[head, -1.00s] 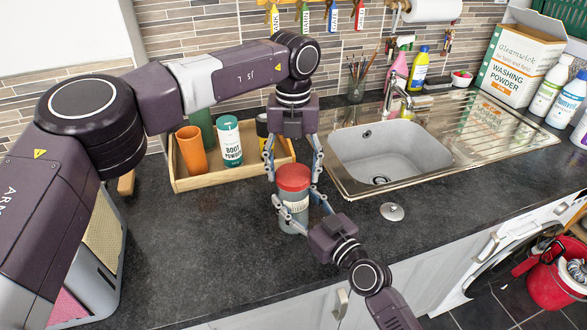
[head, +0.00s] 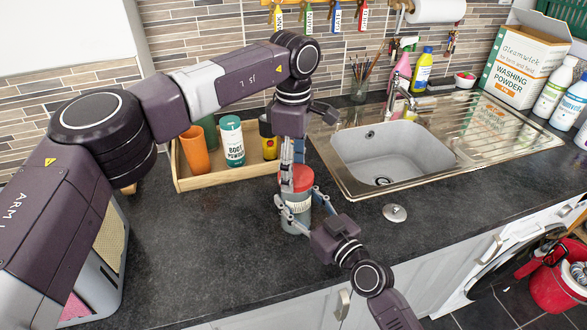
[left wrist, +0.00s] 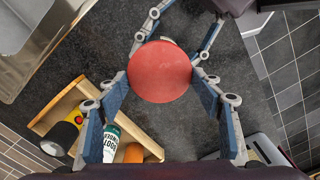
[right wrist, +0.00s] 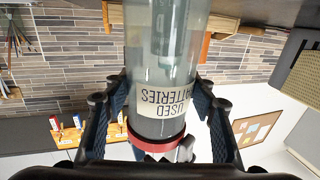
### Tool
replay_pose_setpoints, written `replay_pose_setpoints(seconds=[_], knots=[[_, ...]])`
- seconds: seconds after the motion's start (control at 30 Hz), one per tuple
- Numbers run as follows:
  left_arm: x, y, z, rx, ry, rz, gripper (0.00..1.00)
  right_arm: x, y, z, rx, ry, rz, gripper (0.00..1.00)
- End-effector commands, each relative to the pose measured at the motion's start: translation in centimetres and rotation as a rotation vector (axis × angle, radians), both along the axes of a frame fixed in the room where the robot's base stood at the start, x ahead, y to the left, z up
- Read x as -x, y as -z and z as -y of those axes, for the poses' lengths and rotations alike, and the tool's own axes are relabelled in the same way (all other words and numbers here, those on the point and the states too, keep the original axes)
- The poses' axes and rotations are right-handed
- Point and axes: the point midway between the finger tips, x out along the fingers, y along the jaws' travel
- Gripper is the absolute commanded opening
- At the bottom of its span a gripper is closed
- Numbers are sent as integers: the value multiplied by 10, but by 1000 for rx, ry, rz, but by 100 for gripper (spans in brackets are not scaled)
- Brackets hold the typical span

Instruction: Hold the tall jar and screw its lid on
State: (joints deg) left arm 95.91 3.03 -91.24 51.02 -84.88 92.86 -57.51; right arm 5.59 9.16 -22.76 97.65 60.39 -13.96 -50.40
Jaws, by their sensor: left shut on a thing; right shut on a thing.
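The tall jar (head: 296,217) is a clear grey cylinder standing upright on the dark worktop. Its "USED BATTERIES" label (right wrist: 163,97) shows upside down in the right wrist view. The red lid (head: 297,178) sits on the jar's top; I cannot tell how far it is threaded. My left gripper (head: 292,164) points down from above and is shut on the lid, with its pads on both sides of the lid in the left wrist view (left wrist: 160,92). My right gripper (head: 294,209) comes from the front right and is shut on the jar's body below the lid.
A wooden tray (head: 212,182) behind holds an orange cup (head: 194,150), a boot powder tub (head: 231,142) and other containers. The steel sink (head: 385,150) lies to the right. A round metal disc (head: 395,213) lies right of the jar. The worktop left of the jar is clear.

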Motion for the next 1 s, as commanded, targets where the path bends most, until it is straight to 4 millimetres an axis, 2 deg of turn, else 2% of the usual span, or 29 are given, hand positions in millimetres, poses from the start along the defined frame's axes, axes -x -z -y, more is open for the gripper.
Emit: replay_pose_setpoints(seconds=[0.8, 1.0], knots=[[-5, 0, 7, -2, 1475, 4, 49, 0, 2, 0, 3, -1, -2, 0], [-5, 0, 8, -2, 1707, 5, 49, 1, 2, 0, 3, -1, -3, 0]])
